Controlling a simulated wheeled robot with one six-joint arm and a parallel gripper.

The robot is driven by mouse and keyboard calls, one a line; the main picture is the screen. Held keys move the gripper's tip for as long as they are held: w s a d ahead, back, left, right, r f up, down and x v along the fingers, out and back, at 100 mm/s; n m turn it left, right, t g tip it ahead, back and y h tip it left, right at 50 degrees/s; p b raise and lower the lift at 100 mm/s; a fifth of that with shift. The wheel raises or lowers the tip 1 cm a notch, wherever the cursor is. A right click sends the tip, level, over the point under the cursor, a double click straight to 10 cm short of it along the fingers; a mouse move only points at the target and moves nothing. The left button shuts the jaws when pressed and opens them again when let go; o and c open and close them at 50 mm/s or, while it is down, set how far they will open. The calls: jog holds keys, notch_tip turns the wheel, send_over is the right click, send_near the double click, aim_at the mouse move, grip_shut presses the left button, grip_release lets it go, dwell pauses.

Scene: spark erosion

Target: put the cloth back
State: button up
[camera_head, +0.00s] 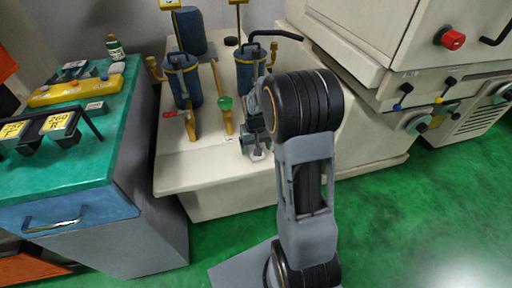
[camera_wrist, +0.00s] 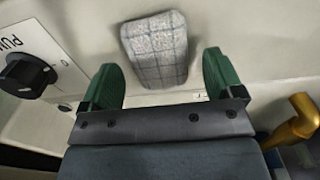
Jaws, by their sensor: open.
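The cloth (camera_wrist: 155,48) is a grey checked, rounded rectangular piece in the wrist view. It lies on a pale surface, just beyond and between the green fingertips of my gripper (camera_wrist: 163,78). The fingers are apart and a gap shows between them and the cloth on both sides. In the camera_head view my gripper (camera_head: 255,146) points down at the front part of the cream machine top, and a small whitish patch (camera_head: 258,155) under it may be the cloth.
Blue canisters (camera_head: 184,80) with brass taps and a green knob (camera_head: 225,103) stand on the cream machine top (camera_head: 200,180), left of my gripper. A black switch (camera_wrist: 26,75) and a brass tap (camera_wrist: 298,122) flank it in the wrist view. A green-topped cabinet (camera_head: 85,165) is at left.

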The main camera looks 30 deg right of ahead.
notch_tip(320, 180, up, 11)
jog(key=p, duration=0.2)
jog(key=s+a+r+n+t, duration=0.1)
jog(key=s+a, duration=0.3)
jog(key=s, duration=0.4)
jog(key=s+a+r+n+t, duration=0.1)
jog(key=s+a+t, duration=0.1)
jog(key=s+a, duration=0.3)
jog(key=s, duration=0.3)
jog(key=shift+r, duration=0.35)
jog(key=shift+s, duration=0.1)
notch_tip(320, 180, up, 15)
jog(key=p, duration=1.3)
jog(key=shift+a+t, duration=0.25)
jog(key=shift+t, duration=0.05)
jog(key=shift+s+f, duration=0.1)
